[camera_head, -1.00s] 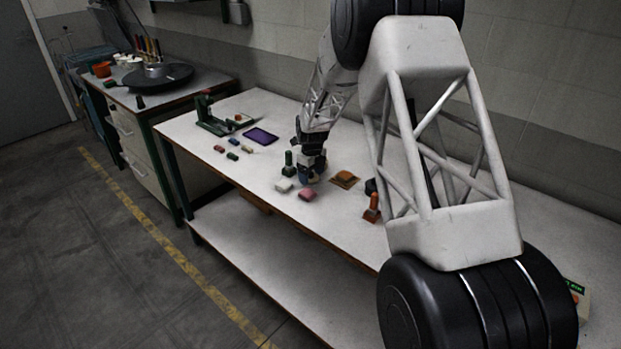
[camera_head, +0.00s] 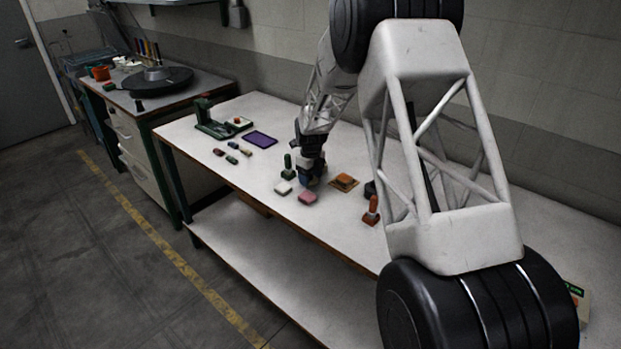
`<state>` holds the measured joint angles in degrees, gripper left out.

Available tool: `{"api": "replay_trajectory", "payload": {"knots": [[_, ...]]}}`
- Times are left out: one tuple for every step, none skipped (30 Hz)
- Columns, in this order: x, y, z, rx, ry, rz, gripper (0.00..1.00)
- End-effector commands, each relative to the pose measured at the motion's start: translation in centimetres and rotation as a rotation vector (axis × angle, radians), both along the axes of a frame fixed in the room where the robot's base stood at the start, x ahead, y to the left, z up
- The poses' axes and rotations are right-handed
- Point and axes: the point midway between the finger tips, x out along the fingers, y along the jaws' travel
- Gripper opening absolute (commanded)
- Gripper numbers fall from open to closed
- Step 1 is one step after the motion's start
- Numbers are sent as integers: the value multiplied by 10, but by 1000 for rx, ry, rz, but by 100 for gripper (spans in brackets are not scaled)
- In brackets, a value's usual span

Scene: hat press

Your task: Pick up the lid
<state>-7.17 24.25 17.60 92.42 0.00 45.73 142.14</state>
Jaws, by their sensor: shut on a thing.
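My gripper (camera_head: 311,182) points down at the middle of the white workbench, between a green-handled stamp and an orange-topped block. It is shut on a small bluish thing at its fingertips, low over the bench top. The fingers hide much of this thing, so I cannot tell its shape, whether it is the lid, or whether it touches the bench. No other thing in view is clearly a lid.
Close around the gripper are the green stamp (camera_head: 288,167), a white block (camera_head: 283,188), a pink block (camera_head: 308,198) and the orange-topped block (camera_head: 345,182). An orange stamp (camera_head: 371,211) stands to the right. A purple tablet (camera_head: 259,139) lies behind left.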

Motion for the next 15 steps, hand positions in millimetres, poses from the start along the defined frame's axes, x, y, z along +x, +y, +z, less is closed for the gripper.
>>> {"api": "replay_trajectory", "payload": {"knots": [[0,0,3,0,-1,0,42],[0,0,5,0,-1,0,42],[0,0,8,1,-2,0,42],[0,0,10,1,-2,0,42],[1,0,13,0,-3,0,42],[1,0,18,1,-2,0,42],[1,0,21,1,-2,0,42],[1,0,26,1,-2,0,42],[1,0,32,0,-3,0,42],[-1,0,35,0,-3,0,42],[-5,-1,33,0,0,0,42],[-10,-1,33,0,0,0,42],[-14,-2,33,0,1,0,42],[-18,-2,34,-1,1,0,42],[-23,-3,35,1,-1,0,42]]}}
